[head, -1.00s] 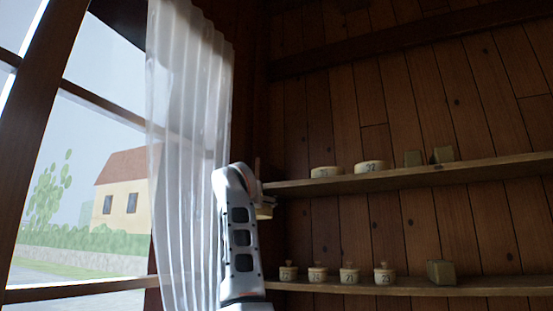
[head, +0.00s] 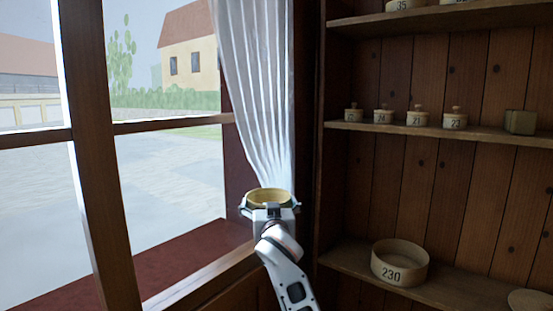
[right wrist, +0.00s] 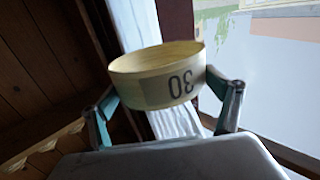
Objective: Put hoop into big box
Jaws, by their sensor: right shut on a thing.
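The hoop (head: 269,193) is a pale wooden ring-shaped band. In the right wrist view it (right wrist: 150,75) carries a dark "30", seen upside down. My right gripper (head: 271,208) is shut on it, and its two fingers (right wrist: 165,92) press on opposite sides of the band. The hoop is held in the air in front of the curtain, left of the shelves. A large round wooden box (head: 400,263) marked "230" stands on the lower shelf, to the right of and below the hoop; its top looks open. My left gripper is not in view.
The lower shelf (head: 345,262) has a pale round thing (head: 533,299) at its right end. The middle shelf (head: 400,130) holds several small lidded boxes (head: 417,118) and a greenish block (head: 520,122). A window post (head: 97,150) and a white curtain (head: 250,90) stand at left.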

